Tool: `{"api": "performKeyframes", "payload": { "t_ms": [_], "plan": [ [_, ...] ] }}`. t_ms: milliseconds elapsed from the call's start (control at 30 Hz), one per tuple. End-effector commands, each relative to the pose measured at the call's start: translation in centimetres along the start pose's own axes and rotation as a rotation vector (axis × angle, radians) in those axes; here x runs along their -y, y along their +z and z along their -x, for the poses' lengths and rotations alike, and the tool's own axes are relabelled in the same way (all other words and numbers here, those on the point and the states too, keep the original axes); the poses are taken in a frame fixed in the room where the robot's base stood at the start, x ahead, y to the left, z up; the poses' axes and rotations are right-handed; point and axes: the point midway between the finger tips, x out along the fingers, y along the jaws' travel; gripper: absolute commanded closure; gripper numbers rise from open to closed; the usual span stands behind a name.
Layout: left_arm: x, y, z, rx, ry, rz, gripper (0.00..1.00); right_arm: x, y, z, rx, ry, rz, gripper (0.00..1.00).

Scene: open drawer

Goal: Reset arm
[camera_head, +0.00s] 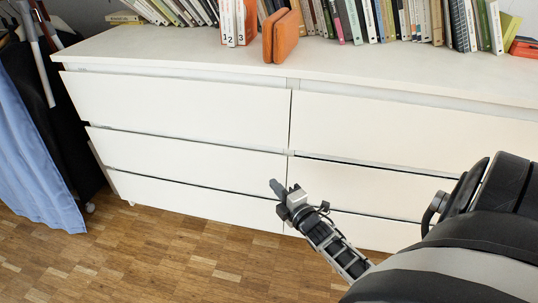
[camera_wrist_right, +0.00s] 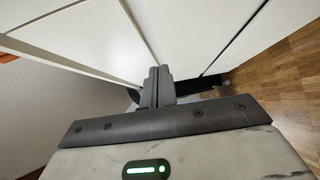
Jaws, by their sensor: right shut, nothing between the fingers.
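My right gripper (camera_head: 277,188) is in front of the white dresser (camera_head: 180,105), at the height of its lower drawers and near the gap between the left and right columns. In the right wrist view, the gripper's two dark fingers (camera_wrist_right: 158,87) are together with nothing between them, and white drawer fronts (camera_wrist_right: 85,35) lie beyond. I cannot tell whether the fingertips touch the dresser. The dresser's drawers look closed or nearly so, with dark gaps between the fronts. My left gripper is not in view.
Several books (camera_head: 370,20) and an orange box-like object (camera_head: 282,38) stand on the dresser top. A light blue cloth (camera_head: 32,155) and dark fabric hang at the left. The wooden floor (camera_head: 190,255) in front is clear.

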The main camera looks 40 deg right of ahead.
Motion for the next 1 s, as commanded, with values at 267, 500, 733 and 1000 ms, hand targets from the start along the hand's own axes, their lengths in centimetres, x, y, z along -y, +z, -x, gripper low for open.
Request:
{"api": "performKeyframes", "payload": {
  "t_ms": [267,500,733,1000],
  "plan": [
    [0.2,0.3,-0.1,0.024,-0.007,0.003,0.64,0.0,-0.1,1.5,-0.002,0.001,0.000,1.00],
    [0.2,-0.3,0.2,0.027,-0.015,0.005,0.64,-0.9,-0.1,1.4,-0.002,0.001,0.000,1.00],
    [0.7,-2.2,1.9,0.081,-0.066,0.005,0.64,-5.4,-0.1,1.4,-0.002,0.001,-0.001,1.00],
    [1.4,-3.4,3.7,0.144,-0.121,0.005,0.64,-9.4,-0.1,1.4,-0.002,0.000,-0.001,1.00]
  ]
}}
